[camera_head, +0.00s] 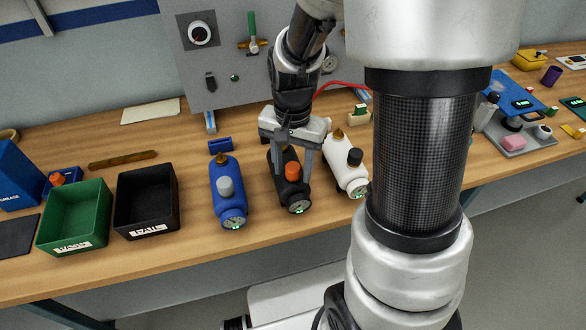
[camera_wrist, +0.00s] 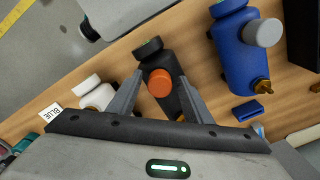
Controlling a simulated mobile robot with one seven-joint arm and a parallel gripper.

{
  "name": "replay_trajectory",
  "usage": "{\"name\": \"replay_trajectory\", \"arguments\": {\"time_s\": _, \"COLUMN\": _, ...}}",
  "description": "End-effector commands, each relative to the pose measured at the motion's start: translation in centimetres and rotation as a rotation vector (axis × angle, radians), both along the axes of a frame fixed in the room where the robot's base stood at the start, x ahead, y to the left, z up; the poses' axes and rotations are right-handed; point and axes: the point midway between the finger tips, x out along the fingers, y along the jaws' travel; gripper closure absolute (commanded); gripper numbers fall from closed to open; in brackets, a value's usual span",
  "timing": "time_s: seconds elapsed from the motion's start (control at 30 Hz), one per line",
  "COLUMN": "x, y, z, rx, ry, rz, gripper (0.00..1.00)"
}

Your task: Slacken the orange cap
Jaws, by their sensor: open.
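The orange cap (camera_head: 291,169) sits on the side of a black cylinder with a gauge at its near end (camera_head: 298,205). In the wrist view the orange cap (camera_wrist: 160,83) lies between my two fingers, on the black cylinder (camera_wrist: 150,58). My gripper (camera_head: 291,172) is over the black cylinder with its fingers spread, one on each side of the cap. A gap shows between the cap and each finger in the wrist view (camera_wrist: 158,95). Part of the black cylinder is hidden behind my fingers in the head view.
A blue cylinder with a grey cap (camera_head: 228,192) stands left of the black one, and a white cylinder with a black cap (camera_head: 345,165) close on its right. A black bin (camera_head: 146,228) and a green bin (camera_head: 74,247) are further left. A panel (camera_head: 225,60) stands behind.

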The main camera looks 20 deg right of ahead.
Motion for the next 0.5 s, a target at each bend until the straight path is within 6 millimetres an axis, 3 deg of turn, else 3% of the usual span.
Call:
{"name": "replay_trajectory", "arguments": {"time_s": 0.33, "x": -0.02, "y": -0.01, "z": 0.03, "rx": 0.001, "ry": 0.001, "rz": -0.073, "gripper": 0.55}}
{"name": "replay_trajectory", "arguments": {"time_s": 0.5, "x": -0.04, "y": 0.05, "z": 0.17, "rx": 0.000, "ry": 0.001, "rz": -0.284, "gripper": 0.55}}
